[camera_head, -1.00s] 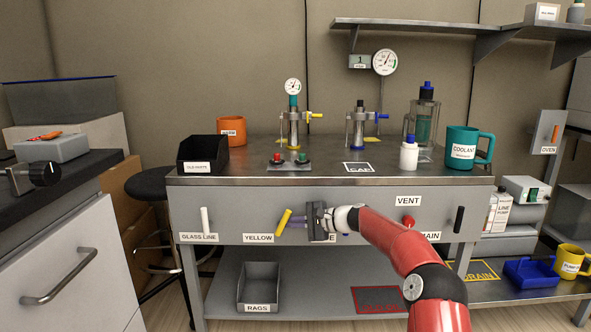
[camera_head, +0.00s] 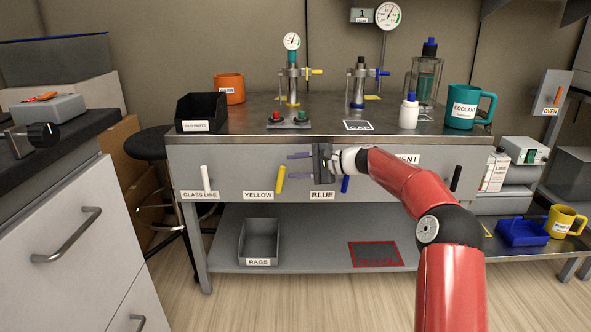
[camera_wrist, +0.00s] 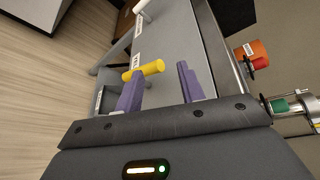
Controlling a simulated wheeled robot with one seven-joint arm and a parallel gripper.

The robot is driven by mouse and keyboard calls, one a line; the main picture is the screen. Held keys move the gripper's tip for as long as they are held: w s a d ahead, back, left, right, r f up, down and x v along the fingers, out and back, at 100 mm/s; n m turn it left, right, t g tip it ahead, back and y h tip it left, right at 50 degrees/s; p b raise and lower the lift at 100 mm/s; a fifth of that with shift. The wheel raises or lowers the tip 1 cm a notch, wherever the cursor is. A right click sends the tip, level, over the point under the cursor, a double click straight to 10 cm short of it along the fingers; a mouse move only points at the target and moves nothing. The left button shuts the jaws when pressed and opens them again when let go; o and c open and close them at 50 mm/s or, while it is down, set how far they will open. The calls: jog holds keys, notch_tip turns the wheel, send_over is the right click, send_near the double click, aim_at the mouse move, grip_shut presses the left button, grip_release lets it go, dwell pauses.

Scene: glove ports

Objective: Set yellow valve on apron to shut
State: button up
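The yellow valve handle (camera_head: 280,179) is on the front apron of the bench, right of the YELLOW label (camera_head: 258,195). It stands nearly upright, with its top leaning slightly right. My gripper (camera_head: 289,166) is in front of the apron, just right of the handle and a little higher, with its purple fingers pointing left. The fingers are spread with a gap between them. In the wrist view the yellow handle (camera_wrist: 150,68) lies just past the tip of the left finger of my gripper (camera_wrist: 160,70). I cannot tell whether they touch.
A blue handle (camera_head: 345,184) is on the apron behind my wrist, near the BLUE label (camera_head: 322,195). A white handle (camera_head: 207,178) is at the left and a black one (camera_head: 456,178) at the right. The bench top (camera_head: 250,128) above holds valves, mugs and bottles.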

jog(key=shift+s+d+r, duration=0.2)
jog(key=shift+r, duration=0.3)
jog(key=shift+s+d+r, duration=0.15)
jog(key=shift+s+r, duration=0.05)
jog(key=shift+r, duration=0.3)
jog(key=shift+p, duration=0.4)
